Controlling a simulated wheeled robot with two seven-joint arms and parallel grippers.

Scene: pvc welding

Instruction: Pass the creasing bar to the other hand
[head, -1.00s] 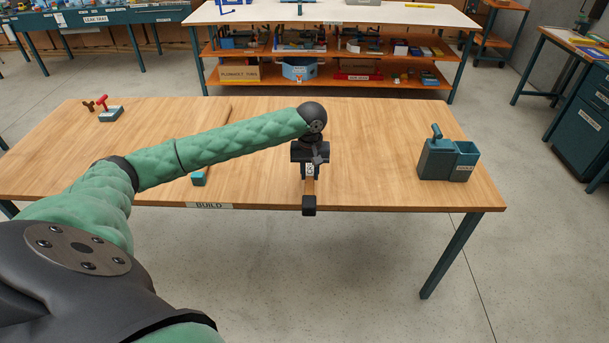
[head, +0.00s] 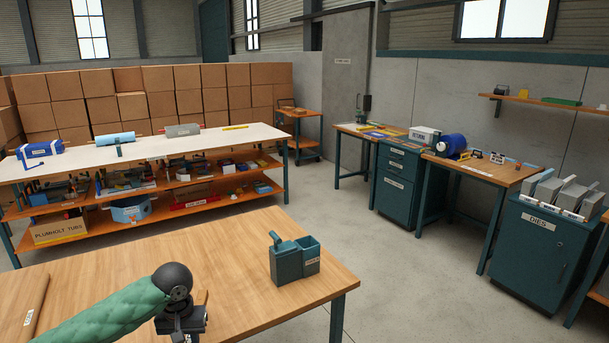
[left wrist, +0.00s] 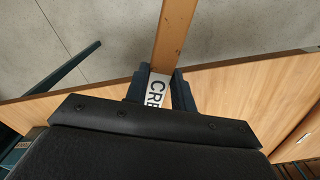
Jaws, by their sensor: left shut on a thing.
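The creasing bar (left wrist: 172,38) shows in the left wrist view as a narrow orange-brown wooden bar. It has a white label (left wrist: 158,92) whose visible letters read "CRE". My left gripper (left wrist: 160,88) is shut on the bar, with a dark finger on each side of the label. The bar sticks out past the fingers toward the top of that view. In the head view my left wrist is low in the picture above the wooden bench, and the held bar is mostly hidden or cut off there. My right gripper is not in view.
The wooden bench (head: 120,262) carries a teal caddy (head: 293,262) at its right and a long wooden strip (head: 32,305) at its left. A white-topped shelf bench (head: 160,150) stands behind. Machine benches and a dies cabinet (head: 540,250) stand at right, with open floor between.

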